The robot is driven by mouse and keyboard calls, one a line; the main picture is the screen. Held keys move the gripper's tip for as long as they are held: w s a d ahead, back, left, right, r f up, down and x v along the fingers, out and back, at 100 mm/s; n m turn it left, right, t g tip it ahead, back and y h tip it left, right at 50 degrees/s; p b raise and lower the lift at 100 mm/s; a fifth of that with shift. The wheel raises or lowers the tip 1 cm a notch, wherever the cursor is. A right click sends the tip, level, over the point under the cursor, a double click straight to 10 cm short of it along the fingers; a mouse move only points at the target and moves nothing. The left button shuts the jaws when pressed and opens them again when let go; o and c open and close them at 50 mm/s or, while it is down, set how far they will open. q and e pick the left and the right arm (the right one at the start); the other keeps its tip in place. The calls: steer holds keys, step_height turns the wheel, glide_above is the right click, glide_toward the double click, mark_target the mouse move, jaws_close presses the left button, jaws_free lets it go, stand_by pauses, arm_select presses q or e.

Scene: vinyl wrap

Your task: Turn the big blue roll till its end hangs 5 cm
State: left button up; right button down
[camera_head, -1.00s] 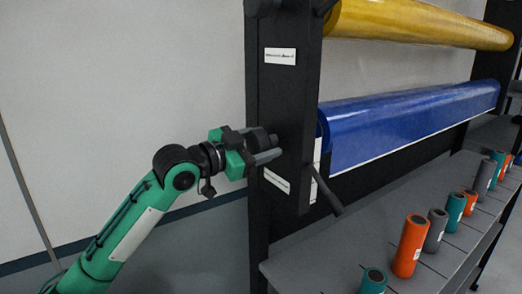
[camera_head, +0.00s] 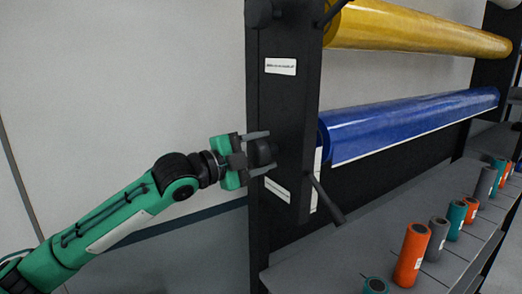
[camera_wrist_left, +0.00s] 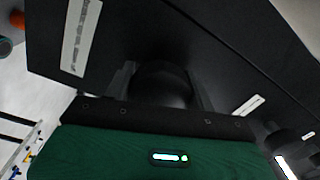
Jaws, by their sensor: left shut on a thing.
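The big blue roll (camera_head: 415,124) lies across the black rack below the yellow roll. Its loose end with a pale edge (camera_head: 390,146) hangs a short way below the roll along its front. My left gripper (camera_head: 261,153) is shut on the dark round knob (camera_head: 266,151) at the near end of the blue roll, outside the rack's upright. In the left wrist view the knob (camera_wrist_left: 160,84) sits between the fingers, in front of the green gripper body. My right gripper is not in view.
The yellow roll (camera_head: 420,29) is above. The black upright (camera_head: 283,105) bears white labels, and a dark lever (camera_head: 328,199) sticks out low beside it. Several small orange, grey and teal rolls stand on the grey shelf (camera_head: 345,255). The left side is open floor and wall.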

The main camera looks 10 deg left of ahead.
arm_select(q)
steer(key=shift+m, duration=0.4)
steer(key=o, duration=1)
steer(key=shift+b+v, duration=2.4)
steer(key=shift+v, duration=4.45)
steer(key=shift+a+r, duration=0.1)
